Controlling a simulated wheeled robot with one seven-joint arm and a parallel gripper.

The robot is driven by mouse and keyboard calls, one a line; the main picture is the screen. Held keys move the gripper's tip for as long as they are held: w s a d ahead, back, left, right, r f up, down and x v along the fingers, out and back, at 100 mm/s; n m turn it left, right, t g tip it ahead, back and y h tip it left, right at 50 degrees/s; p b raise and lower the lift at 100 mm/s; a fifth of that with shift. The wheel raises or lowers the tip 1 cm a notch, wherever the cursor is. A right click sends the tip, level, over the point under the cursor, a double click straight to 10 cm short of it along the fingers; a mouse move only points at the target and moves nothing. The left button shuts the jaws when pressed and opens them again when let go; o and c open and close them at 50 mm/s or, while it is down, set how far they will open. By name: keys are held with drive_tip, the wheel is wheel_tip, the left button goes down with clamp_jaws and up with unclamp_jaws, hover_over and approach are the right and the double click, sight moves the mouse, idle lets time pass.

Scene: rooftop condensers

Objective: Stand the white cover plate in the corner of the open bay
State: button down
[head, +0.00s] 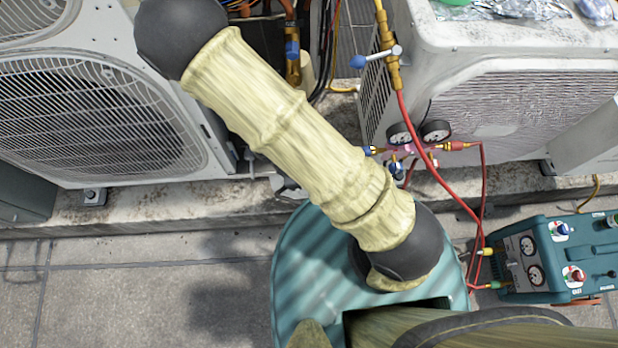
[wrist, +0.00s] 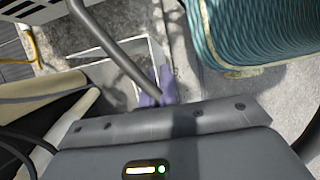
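My gripper shows in the wrist view (wrist: 158,92) as two purple fingertips close together, partly covered by a dark grey bar. I cannot tell whether they hold anything. Just beyond them is a flat grey patch with a thin pale edge (wrist: 152,50); I cannot tell whether it is the white cover plate. No white cover plate can be made out for sure in the head view, where my arm covers the middle and hides the gripper. Copper pipes and wires (head: 292,60) show between the two condensers; the open bay itself is not clearly visible.
A white condenser with a round grille (head: 75,115) stands left, another with bare fins (head: 540,110) right. A gauge set (head: 420,132) with red hoses hangs before the right one. A teal machine (head: 560,255) sits at right. Paving (head: 130,290) at lower left is clear.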

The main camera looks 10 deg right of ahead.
drive_tip(key=w+f+p, duration=0.2)
drive_tip(key=w, duration=0.9)
drive_tip(key=shift+w+d+f+p, duration=0.2)
drive_tip(key=shift+w+d+p, duration=0.05)
drive_tip(key=shift+w+p, duration=0.15)
idle(0.8)
drive_tip(key=shift+f, duration=0.2)
idle(1.2)
drive_tip(key=c, duration=1.6)
unclamp_jaws()
drive_tip(key=shift+r, duration=0.1)
drive_tip(key=shift+p+v, duration=2.85)
drive_tip(key=shift+v, duration=0.25)
